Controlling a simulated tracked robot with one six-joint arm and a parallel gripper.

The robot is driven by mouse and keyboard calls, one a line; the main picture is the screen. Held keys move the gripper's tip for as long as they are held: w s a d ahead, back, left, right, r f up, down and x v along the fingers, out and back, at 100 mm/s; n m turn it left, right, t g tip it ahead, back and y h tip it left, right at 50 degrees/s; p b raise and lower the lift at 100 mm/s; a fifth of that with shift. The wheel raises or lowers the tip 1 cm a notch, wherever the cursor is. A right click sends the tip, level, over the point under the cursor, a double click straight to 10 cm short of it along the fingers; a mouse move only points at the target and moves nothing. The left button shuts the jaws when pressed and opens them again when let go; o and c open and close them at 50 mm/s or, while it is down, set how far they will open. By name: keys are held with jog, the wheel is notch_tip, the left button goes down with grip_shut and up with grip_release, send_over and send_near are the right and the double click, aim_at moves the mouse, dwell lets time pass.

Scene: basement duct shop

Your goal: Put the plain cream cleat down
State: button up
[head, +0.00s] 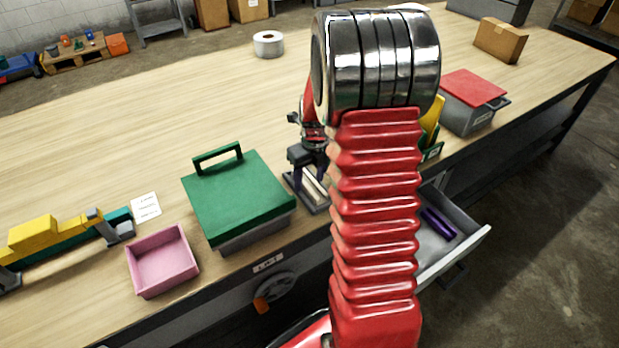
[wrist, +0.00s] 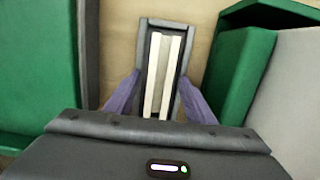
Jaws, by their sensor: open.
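Two long cream strips lie side by side in a narrow grey tray (wrist: 180,26) on the bench in the wrist view, a left strip (wrist: 153,72) and a right strip (wrist: 170,75). I cannot tell which is the plain cream cleat. My gripper (wrist: 159,85) is open, its purple fingers spread on either side of the tray. In the head view my gripper (head: 311,172) is over the tray (head: 318,208), right of the green-lidded box. My arm hides part of that spot. Whether the fingers touch the tray is unclear.
A green-lidded box (head: 238,195) and a pink bin (head: 162,262) stand left of the tray. An open drawer (head: 455,252) holds a purple piece (head: 438,223). A red-lidded grey box (head: 472,90) stands to the right. The bench's back middle is mostly clear around a white roll (head: 268,45).

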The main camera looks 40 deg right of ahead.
jog(key=shift+r, duration=0.1)
notch_tip(320, 180, up, 12)
jog(key=s, duration=0.1)
jog(key=shift+s, duration=0.2)
jog(key=shift+a, duration=0.15)
dwell(0.6)
